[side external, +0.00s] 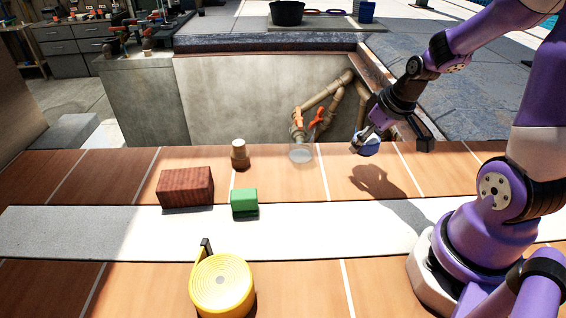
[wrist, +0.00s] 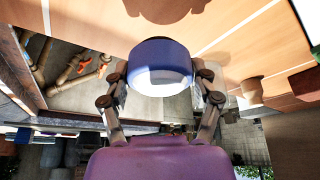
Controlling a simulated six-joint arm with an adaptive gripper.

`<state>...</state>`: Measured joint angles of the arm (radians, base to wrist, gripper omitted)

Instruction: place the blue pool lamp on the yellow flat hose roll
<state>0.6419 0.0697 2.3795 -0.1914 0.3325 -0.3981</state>
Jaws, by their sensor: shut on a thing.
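The blue pool lamp (side external: 369,147) is held in the air above the tiled surface, with its shadow below it. My gripper (side external: 362,140) is shut on it. In the wrist view the blue lamp (wrist: 160,69) with its pale face sits between the two fingertips (wrist: 160,88). The yellow flat hose roll (side external: 222,284) lies at the front of the side view, with a dark end piece standing up at its back left. It is well to the left of and nearer the camera than my gripper. Its top is bare. I do not see it in the wrist view.
A dark red brick (side external: 186,187), a green block (side external: 244,201), a brown-and-white cylinder (side external: 240,154) and a clear round glass item (side external: 301,153) stand left of my gripper. Behind the surface is a pit with pipes (side external: 330,97). The white strip (side external: 330,230) is clear right of the green block.

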